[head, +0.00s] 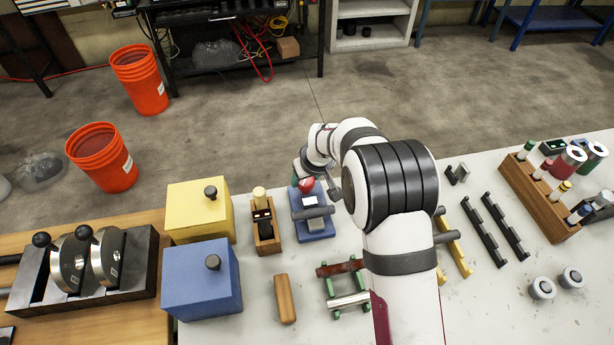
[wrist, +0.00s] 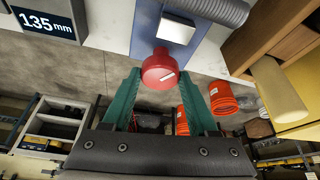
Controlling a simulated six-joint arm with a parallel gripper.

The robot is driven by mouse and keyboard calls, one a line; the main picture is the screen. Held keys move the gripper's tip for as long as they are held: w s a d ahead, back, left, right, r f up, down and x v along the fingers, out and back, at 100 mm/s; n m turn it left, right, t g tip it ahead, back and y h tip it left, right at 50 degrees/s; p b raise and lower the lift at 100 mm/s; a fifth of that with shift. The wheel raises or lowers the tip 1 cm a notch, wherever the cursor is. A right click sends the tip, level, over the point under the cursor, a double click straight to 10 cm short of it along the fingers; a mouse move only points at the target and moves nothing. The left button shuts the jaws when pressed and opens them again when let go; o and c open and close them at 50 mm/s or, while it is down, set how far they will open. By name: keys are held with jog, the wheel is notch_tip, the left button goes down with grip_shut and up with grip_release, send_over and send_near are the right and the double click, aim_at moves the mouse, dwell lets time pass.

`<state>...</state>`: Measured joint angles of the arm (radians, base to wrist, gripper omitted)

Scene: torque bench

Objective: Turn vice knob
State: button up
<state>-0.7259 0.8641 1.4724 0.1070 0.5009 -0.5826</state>
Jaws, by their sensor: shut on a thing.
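The vice knob is a red round knob with a white mark, seen in the wrist view (wrist: 158,70) and at the far end of the vice in the head view (head: 306,184). The vice has a blue base (head: 319,229) with a grey cylinder lying across it; its blue body also shows in the wrist view (wrist: 146,27). My gripper (wrist: 161,78) has green fingers on either side of the knob and is shut on it. In the head view my wrist reaches over from the right, and its fingers are mostly hidden.
A wooden holder (head: 266,246) stands left of the vice, with yellow (head: 199,230) and blue (head: 201,296) boxes beyond it. A small rack (head: 333,288) with bars lies in front. A 135 mm display (wrist: 48,23) shows in the wrist view. My arm hides part of the bench.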

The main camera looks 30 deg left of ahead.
jog(key=m+h, duration=0.1)
jog(key=m, duration=0.1)
jog(key=m+t, duration=0.1)
jog(key=m, duration=0.2)
jog(key=shift+s+a+f+h, duration=0.1)
jog(key=shift+s+h, duration=0.05)
jog(key=shift+h, duration=0.25)
jog(key=m+h, duration=0.1)
jog(key=m, duration=0.2)
jog(key=m+h, duration=0.1)
jog(key=m, duration=0.2)
jog(key=shift+a+t, duration=0.15)
jog(key=shift+t, duration=0.25)
jog(key=m+h, duration=0.1)
jog(key=m, duration=0.1)
jog(key=m+h, duration=0.1)
jog(key=m, duration=0.2)
jog(key=shift+a, duration=0.15)
jog(key=shift+a+m+g+h, duration=0.1)
jog(key=shift+m+g+h, duration=0.3)
jog(key=shift+m, duration=0.8)
jog(key=shift+m+g+h, duration=0.3)
jog(key=shift+m+g, duration=0.1)
jog(key=shift+m, duration=0.8)
jog(key=o, duration=1.4)
jog(key=shift+c, duration=0.2)
